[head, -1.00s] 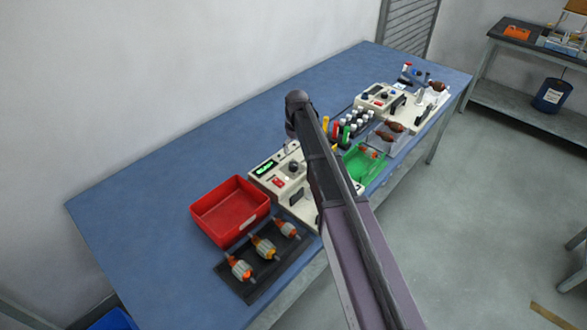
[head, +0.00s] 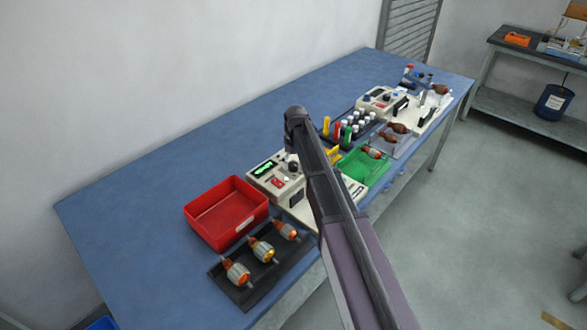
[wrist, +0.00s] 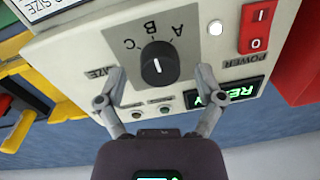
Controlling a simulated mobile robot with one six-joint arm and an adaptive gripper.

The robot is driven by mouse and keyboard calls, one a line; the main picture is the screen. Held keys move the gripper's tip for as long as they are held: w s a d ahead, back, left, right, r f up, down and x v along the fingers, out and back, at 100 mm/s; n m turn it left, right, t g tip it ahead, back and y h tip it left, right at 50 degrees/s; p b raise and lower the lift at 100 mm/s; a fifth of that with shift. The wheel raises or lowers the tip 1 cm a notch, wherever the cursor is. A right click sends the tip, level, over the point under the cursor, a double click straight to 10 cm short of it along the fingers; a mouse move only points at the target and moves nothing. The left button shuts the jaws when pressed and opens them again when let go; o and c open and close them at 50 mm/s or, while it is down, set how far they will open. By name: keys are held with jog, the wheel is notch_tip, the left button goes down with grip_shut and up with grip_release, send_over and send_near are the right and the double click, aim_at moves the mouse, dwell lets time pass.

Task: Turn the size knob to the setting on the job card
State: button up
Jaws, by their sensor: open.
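The size knob (wrist: 160,64) is round and black with a white line, on a cream panel seen upside down in the wrist view. Letters A, B and C stand above it in the picture; the line runs roughly up and down, toward B's side. My gripper (wrist: 160,76) is open, with one finger on each side of the knob and gaps between. Whether the fingers reach around the knob's depth is unclear. A white card edge (wrist: 45,8) reading "SIZE" is cut off at top left. In the head view the machine (head: 268,172) is partly hidden behind my arm.
A red power switch (wrist: 257,28) and a green-lit display (wrist: 228,93) sit right of the knob. In the head view, a red bin (head: 228,222) and a dark tray with armatures (head: 240,290) stand nearby. A green tray (head: 362,172) lies beyond my arm.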

jog(key=shift+f, duration=0.35)
jog(key=c, duration=1.2)
jog(key=shift+o, duration=0.2)
jog(key=shift+m, duration=0.4)
jog(key=m, duration=0.3)
jog(key=shift+s, duration=0.1)
jog(key=m, duration=0.5)
jog(key=shift+m, duration=0.3)
